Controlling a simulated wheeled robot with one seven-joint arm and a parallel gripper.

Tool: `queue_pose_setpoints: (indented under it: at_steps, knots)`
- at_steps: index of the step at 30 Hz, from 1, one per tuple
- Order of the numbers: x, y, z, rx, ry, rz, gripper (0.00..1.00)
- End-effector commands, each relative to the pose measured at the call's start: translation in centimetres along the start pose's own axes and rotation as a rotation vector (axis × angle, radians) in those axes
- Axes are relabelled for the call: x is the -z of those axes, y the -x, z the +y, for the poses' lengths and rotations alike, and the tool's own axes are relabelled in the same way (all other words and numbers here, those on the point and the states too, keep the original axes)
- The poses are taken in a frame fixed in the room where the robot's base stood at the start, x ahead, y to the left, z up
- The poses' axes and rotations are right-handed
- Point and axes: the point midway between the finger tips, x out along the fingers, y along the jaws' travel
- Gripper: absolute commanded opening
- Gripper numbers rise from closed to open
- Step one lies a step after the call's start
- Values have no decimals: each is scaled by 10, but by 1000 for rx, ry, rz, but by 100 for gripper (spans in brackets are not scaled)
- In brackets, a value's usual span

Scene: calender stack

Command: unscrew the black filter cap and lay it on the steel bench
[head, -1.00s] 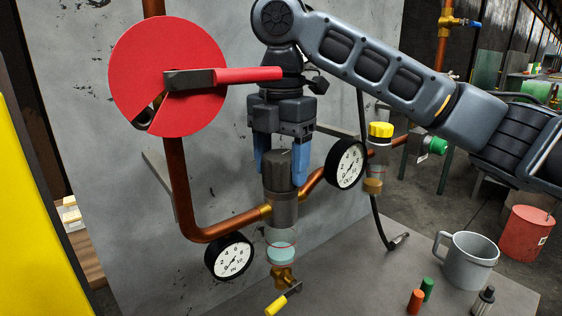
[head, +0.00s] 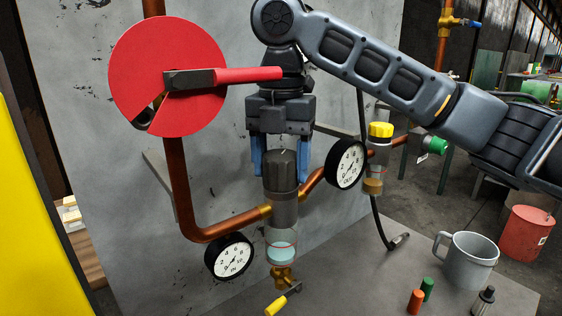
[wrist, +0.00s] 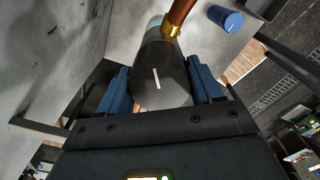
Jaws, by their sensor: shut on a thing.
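The black filter cap (head: 282,172) sits upright on top of the filter housing, whose grey collar (head: 284,212) and clear bowl (head: 282,246) show below it. My gripper (head: 281,165) points down from above, with one blue finger on each side of the cap, shut on it. In the wrist view, the cap (wrist: 163,82), with a white line on its top, is between the two blue fingers (wrist: 163,90). The steel bench (head: 345,282) lies below and to the right of the filter. The finger contact faces are hidden.
A red disc with a lever (head: 150,100) is left of my gripper. Gauges (head: 347,164) (head: 230,256) flank the filter. A yellow-capped filter (head: 380,131) is to the right. A grey mug (head: 466,260) and small orange (head: 416,301) and green (head: 427,289) pieces stand on the bench's right.

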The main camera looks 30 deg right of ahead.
Motion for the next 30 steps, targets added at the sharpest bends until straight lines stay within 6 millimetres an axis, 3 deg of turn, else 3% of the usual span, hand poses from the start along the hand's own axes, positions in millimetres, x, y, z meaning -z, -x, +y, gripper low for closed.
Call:
queue_pose_setpoints:
  at_steps: [10,11,19,30]
  knots:
    - [1,-3,0,5,84,4,34]
    - [1,-3,0,4,83,4,68]
    - [0,-1,0,2,81,2,93]
    - [0,7,0,1,79,-2,94]
